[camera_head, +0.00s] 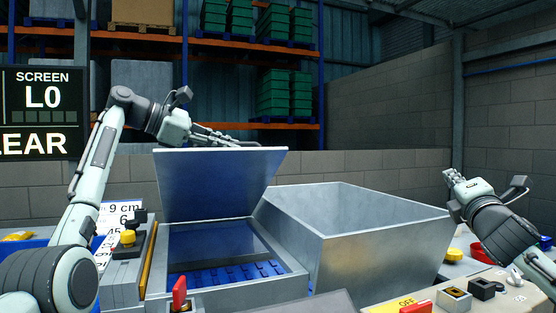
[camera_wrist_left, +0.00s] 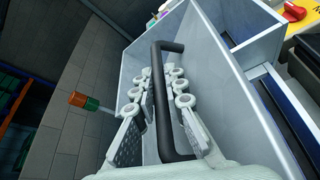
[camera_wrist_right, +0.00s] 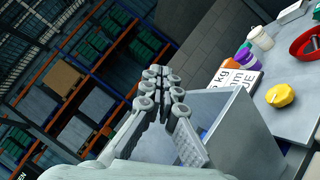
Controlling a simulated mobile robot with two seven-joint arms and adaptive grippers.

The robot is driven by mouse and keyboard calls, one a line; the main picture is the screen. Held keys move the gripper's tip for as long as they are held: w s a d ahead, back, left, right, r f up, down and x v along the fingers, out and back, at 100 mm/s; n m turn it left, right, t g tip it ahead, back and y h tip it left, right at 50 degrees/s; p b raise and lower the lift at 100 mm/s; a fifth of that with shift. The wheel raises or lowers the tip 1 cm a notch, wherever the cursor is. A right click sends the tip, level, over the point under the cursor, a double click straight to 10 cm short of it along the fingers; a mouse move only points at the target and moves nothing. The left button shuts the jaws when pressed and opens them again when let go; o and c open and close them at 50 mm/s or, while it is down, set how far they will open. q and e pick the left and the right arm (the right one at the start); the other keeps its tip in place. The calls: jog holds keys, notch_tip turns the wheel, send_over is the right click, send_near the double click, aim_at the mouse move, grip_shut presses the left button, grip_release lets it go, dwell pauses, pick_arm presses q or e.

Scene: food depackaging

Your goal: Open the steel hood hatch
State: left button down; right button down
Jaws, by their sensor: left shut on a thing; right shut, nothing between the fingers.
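The steel hood hatch (camera_head: 220,186) stands raised and tilted back above its opening, with a blue ribbed surface (camera_head: 232,274) visible inside. My left gripper (camera_head: 245,143) reaches across behind the hatch's upper edge. In the left wrist view, its fingers are shut on a black bar handle (camera_wrist_left: 162,90) fixed to the grey hatch panel (camera_wrist_left: 215,85). The handle is hidden in the head view. My right gripper (camera_head: 449,178) is raised at the right, away from the hatch. The right wrist view shows its fingers (camera_wrist_right: 158,78) together with nothing between them.
A large open steel bin (camera_head: 360,250) stands right of the hatch. A red-handled switch (camera_head: 180,292) is in front of the opening, and a yellow knob (camera_head: 127,237) is at its left.

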jog(key=s+a+r+n+t+y, duration=0.1)
jog(key=s+a+r+n+y, duration=0.1)
jog(key=a+r+n, duration=0.3)
jog(key=s+a+r+n+t+y, duration=0.1)
jog(key=s+a+r+n+y, duration=0.1)
jog(key=a, duration=0.6)
jog(key=s+a+r+n+t+y, duration=0.1)
jog(key=s+a+r+n, duration=0.25)
jog(key=a, duration=0.25)
jog(key=n+g+y, duration=0.4)
jog(key=n+y, duration=0.3)
jog(key=n, duration=0.3)
send_near(272, 154)
notch_tip(272, 154, down, 2)
jog(key=w+a, duration=0.1)
jog(key=w, duration=0.2)
jog(key=w+r, duration=0.1)
jog(key=w+a+r, duration=0.1)
jog(key=shift+r+m, duration=0.25)
jog(key=shift+w+r, duration=0.2)
jog(key=shift+r, duration=0.1)
